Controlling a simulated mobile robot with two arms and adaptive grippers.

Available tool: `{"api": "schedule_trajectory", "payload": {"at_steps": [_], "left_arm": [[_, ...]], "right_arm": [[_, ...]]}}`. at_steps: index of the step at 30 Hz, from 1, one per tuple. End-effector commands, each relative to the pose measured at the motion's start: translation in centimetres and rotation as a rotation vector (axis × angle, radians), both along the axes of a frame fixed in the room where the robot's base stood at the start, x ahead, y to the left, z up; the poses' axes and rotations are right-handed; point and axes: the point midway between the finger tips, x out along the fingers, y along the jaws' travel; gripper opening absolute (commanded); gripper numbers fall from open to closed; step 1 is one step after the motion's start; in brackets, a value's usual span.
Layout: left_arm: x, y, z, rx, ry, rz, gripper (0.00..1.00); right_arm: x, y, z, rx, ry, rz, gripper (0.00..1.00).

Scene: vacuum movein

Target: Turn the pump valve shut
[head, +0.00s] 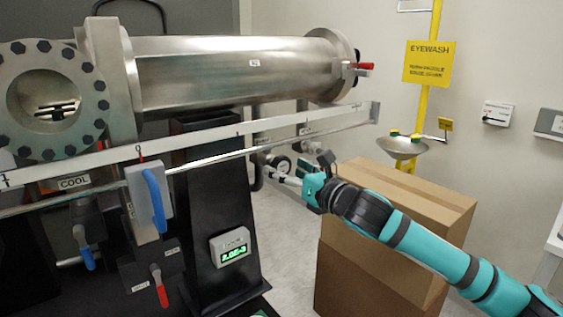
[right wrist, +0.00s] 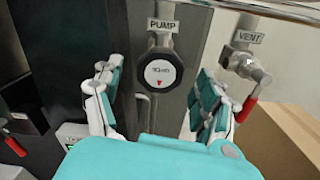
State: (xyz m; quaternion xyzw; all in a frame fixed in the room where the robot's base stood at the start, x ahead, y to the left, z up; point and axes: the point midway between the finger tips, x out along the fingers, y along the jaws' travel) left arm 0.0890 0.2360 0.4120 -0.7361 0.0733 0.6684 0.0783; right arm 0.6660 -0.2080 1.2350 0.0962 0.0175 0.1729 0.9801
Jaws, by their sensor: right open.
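The pump valve (right wrist: 160,71) is a round black knob with a white face and a small red arrow mark, below a PUMP label (right wrist: 163,25). It also shows in the head view (head: 280,164), small and partly behind my gripper. My right gripper (right wrist: 154,80) is open and empty. Its two fingers stand apart, one to each side of the knob in the wrist picture, and no contact with the knob shows. In the head view my right gripper (head: 285,178) points left at the knob, under the long rail. My left gripper is not in view.
A vent valve (right wrist: 246,68) with a red handle is just right of my right finger. A metal rail (head: 250,148) runs above. Cardboard boxes (head: 385,265) stand below my right arm. A black pedestal (head: 208,200) with a green readout (head: 231,250) is left.

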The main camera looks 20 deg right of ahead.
Motion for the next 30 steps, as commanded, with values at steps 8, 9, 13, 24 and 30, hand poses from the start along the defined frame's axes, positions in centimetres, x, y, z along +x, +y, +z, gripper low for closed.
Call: {"api": "schedule_trajectory", "payload": {"at_steps": [8,9,13,24,30], "left_arm": [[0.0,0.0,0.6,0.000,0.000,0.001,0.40],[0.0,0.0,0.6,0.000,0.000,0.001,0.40],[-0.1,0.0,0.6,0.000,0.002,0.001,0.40],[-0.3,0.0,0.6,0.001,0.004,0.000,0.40],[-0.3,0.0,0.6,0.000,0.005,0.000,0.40]], "right_arm": [[2.4,0.8,0.1,0.001,-0.001,0.000,0.74],[2.5,0.9,0.0,0.000,-0.001,-0.001,0.74],[2.5,0.9,0.0,0.000,-0.001,-0.001,0.74],[2.5,0.8,0.0,0.000,-0.001,-0.001,0.42],[2.5,0.8,0.0,0.001,0.000,-0.001,0.18]]}}
